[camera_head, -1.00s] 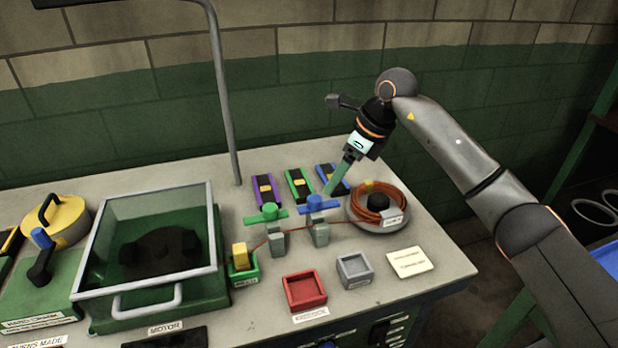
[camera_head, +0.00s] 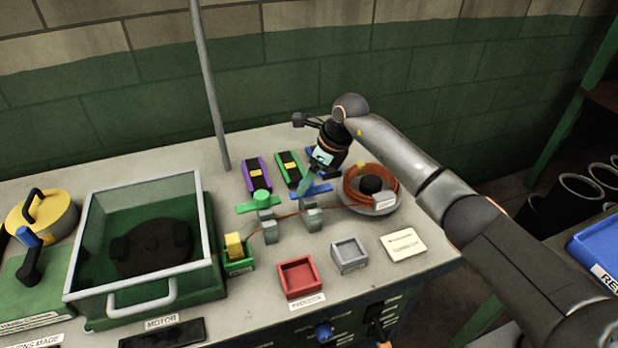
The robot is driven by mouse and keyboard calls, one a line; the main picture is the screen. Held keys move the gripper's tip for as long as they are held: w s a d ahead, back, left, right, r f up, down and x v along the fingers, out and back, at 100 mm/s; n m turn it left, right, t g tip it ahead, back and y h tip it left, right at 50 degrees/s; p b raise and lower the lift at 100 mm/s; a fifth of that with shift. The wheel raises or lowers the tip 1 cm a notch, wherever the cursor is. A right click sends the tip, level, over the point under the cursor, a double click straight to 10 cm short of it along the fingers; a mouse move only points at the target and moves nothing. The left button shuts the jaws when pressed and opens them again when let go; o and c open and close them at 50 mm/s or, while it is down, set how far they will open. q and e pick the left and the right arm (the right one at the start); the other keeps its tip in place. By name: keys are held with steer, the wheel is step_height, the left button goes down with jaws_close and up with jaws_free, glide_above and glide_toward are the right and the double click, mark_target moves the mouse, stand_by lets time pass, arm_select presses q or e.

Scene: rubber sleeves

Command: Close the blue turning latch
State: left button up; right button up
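The blue turning latch (camera_head: 322,189) is a flat blue bar above a grey post (camera_head: 311,214), right of a similar green latch (camera_head: 261,198) on its own post. My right gripper (camera_head: 304,190) comes in from the right, with its teal fingers pointing down at the middle of the blue latch. The fingers and wrist hide part of the latch and its hub. I cannot tell whether they touch it, or whether the fingers are apart. My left gripper is not in view.
An orange cable coil (camera_head: 383,186) lies close right of the blue latch. Purple (camera_head: 257,176) and green (camera_head: 289,170) holders stand behind. A red tray (camera_head: 298,293) and a grey tray (camera_head: 349,266) sit in front. A glass-lidded box (camera_head: 108,298) stands left.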

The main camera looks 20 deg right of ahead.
steer(key=shift+w+a+f, duration=0.15)
steer(key=shift+f, duration=0.35)
jaws_close()
stand_by(0.3)
